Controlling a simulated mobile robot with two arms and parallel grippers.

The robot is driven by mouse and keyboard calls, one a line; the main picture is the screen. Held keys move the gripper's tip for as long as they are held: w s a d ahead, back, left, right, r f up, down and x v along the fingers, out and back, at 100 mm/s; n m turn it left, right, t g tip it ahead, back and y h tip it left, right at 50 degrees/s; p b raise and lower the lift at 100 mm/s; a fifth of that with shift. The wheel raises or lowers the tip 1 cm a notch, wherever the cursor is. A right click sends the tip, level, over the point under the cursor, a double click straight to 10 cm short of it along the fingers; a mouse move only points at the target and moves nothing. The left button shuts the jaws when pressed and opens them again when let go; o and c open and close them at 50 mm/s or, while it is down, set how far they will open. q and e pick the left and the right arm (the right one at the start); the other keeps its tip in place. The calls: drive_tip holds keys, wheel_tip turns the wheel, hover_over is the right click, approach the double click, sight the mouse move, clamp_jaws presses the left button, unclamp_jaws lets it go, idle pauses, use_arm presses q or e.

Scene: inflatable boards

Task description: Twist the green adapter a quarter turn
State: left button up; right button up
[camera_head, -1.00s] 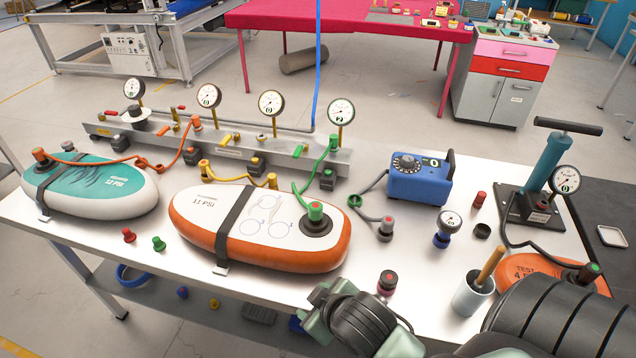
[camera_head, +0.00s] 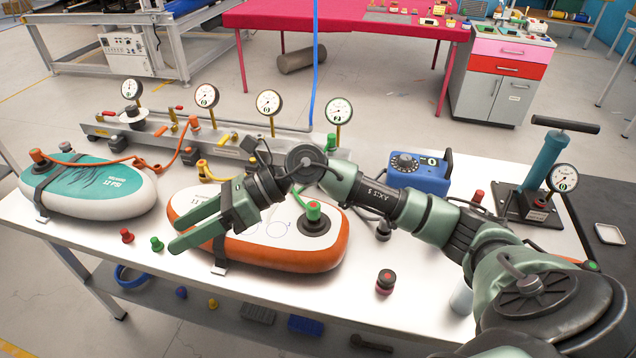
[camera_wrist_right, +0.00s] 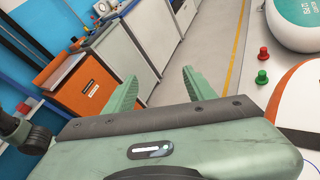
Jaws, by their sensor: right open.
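A green adapter (camera_head: 313,210) sits on the dark valve of the orange-and-white board, with a green hose running up from it. A loose green fitting (camera_head: 157,243) stands on the white table beside a red one; it also shows in the right wrist view (camera_wrist_right: 262,77). My right gripper (camera_head: 173,232) is open and empty, reaching left over the orange-and-white board (camera_head: 300,256). Its fingers point left, away from the adapter and near the loose green fitting. In the right wrist view, the spread fingers (camera_wrist_right: 160,86) have nothing between them. My left gripper is out of view.
A teal board (camera_head: 95,192) lies at the left of the table. A gauge manifold (camera_head: 110,133) runs along the back, partly hidden by my right arm.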

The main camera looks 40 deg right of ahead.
drive_tip(key=w+d+f+n+g+h, duration=0.1)
drive_tip(key=d+f+h, duration=0.2)
drive_tip(key=d, duration=0.3)
drive_tip(key=w+d+f+n+h, duration=0.1)
drive_tip(key=d+f+n+h, duration=0.15)
drive_tip(key=d, duration=0.35)
drive_tip(key=g+h, duration=0.2)
drive_tip(key=h, duration=0.5)
hover_over(315, 204)
drive_tip(key=shift+s+d+r+m+y, duration=0.15)
drive_tip(key=shift+d+r+m+y, duration=0.1)
drive_tip(key=shift+d+r+m, duration=0.2)
drive_tip(key=shift+a+f+p, duration=0.2)
drive_tip(key=shift+f+p, duration=0.15)
drive_tip(key=shift+f, duration=0.9)
drive_tip(key=shift+a+f+p, duration=0.25)
drive_tip(key=shift+f+p, duration=0.05)
drive_tip(key=shift+f, duration=1)
drive_tip(key=shift+a+f+p, duration=0.2)
drive_tip(key=shift+f+p, duration=0.15)
drive_tip(key=shift+f, duration=0.9)
clamp_jaws()
drive_tip(key=c, duration=1)
unclamp_jaws()
clamp_jaws()
drive_tip(key=m+t, duration=0.1)
drive_tip(key=m, duration=0.4)
drive_tip(key=shift+w, duration=0.2)
